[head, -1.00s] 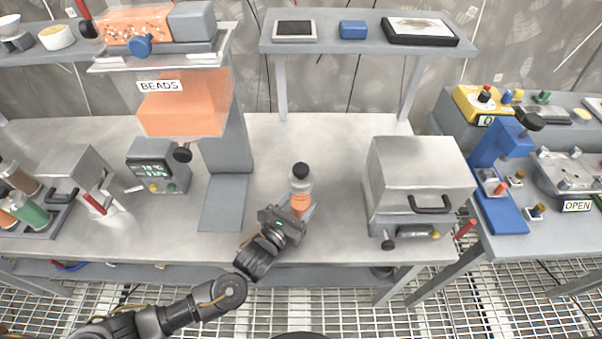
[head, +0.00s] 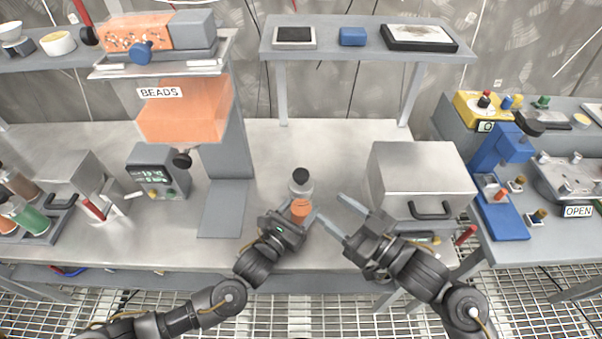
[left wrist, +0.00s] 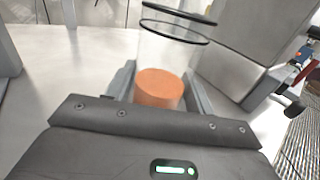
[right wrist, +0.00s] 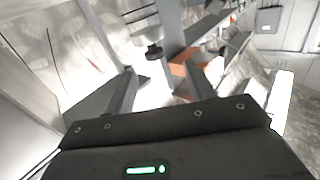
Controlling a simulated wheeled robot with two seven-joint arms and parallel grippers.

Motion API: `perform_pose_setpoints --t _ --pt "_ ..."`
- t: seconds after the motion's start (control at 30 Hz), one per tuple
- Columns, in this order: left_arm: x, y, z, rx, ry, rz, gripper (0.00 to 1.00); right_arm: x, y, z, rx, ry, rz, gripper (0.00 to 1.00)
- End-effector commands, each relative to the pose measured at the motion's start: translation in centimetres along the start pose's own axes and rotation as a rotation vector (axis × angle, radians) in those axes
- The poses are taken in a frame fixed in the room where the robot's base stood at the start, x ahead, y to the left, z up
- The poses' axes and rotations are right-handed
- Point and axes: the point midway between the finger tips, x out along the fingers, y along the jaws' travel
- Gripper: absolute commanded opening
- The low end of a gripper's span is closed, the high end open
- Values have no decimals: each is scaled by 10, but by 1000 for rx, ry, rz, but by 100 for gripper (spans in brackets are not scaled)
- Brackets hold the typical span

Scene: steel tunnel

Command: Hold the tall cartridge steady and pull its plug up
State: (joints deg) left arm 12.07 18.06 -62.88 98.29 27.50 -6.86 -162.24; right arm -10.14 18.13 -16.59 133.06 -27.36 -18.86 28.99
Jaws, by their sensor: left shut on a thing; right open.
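The tall cartridge (head: 300,190) is a clear upright cylinder with orange contents low inside and a black plug (head: 301,175) at its top. It stands on the steel table near the front. My left gripper (head: 302,212) is shut around its lower part. The left wrist view shows the orange contents (left wrist: 160,88) between the fingers, with dark rings higher on the clear tube. My right gripper (head: 329,205) is open and empty, just right of the cartridge and apart from the plug. In the right wrist view, its spread fingers (right wrist: 160,85) have nothing between them.
A grey box with a black handle (head: 422,180) stands close right of my right gripper. The bead dispenser (head: 226,150) stands behind left, its orange hopper overhanging the table. A raised shelf (head: 365,50) runs along the back. The table between cartridge and shelf is clear.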

Motion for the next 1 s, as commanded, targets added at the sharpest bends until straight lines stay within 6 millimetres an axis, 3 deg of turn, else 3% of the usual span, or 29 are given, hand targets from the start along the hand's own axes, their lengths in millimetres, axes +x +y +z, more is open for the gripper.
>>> perform_pose_setpoints --t 0.1,0.37,0.8,1.0 --pt "0 0 -1 0 3 -1 26 -1 9 -11 -64 5 25 55" --pt "0 0 -1 0 2 -1 26 10 11 -12 -70 6 31 55" --pt "0 0 -1 0 2 0 26 92 13 -13 -67 6 29 55" --pt "0 0 -1 0 2 0 26 113 13 -13 -68 5 29 55"
